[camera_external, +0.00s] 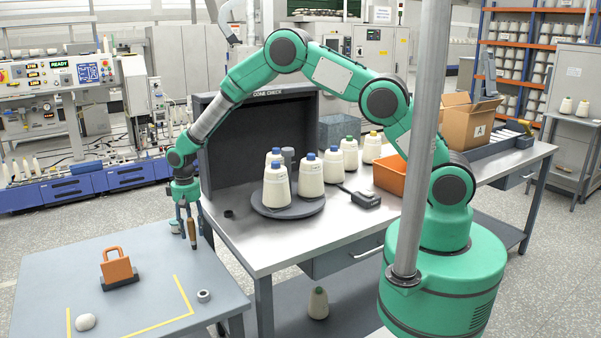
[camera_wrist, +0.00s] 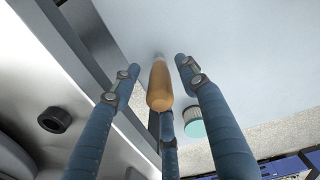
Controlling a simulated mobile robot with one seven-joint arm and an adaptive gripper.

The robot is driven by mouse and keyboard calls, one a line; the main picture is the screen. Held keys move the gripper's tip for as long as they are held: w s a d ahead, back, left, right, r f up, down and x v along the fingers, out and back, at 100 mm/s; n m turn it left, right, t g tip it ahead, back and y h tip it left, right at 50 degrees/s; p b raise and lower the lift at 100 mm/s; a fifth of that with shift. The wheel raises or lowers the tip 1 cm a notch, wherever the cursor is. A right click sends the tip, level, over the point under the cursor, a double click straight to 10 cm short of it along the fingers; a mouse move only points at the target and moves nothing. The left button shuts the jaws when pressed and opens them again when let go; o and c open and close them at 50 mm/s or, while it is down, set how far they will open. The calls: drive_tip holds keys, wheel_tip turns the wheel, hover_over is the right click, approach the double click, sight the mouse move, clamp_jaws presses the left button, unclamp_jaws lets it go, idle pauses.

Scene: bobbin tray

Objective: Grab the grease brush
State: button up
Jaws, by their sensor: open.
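The grease brush, as far as I can tell, is the thing with the orange-brown wooden handle (camera_external: 192,234), near the back right corner of the grey-blue table (camera_external: 50,275). In the wrist view the handle (camera_wrist: 160,88) points up toward the camera, and its lower end is pale and hard to make out. My gripper (camera_external: 187,225) points down over it with its blue fingers spread. In the wrist view the open fingers (camera_wrist: 160,90) stand around the handle, with visible gaps at the two sides. Contact with the third finger cannot be told.
A teal-topped round piece with a ribbed pale side (camera_wrist: 194,122) lies close by one finger. The steel workbench (camera_external: 300,240) edge is just right. An orange padlock-shaped block (camera_external: 116,268), a grey ring (camera_external: 203,296) and a white lump (camera_external: 85,322) are on the table.

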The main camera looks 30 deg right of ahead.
sight(194, 240)
drive_tip(key=shift+f, duration=0.1)
drive_tip(key=shift+s+f+b, duration=0.15)
drive_tip(key=shift+f+b, duration=0.55)
drive_tip(key=shift+f, duration=1.8)
clamp_jaws()
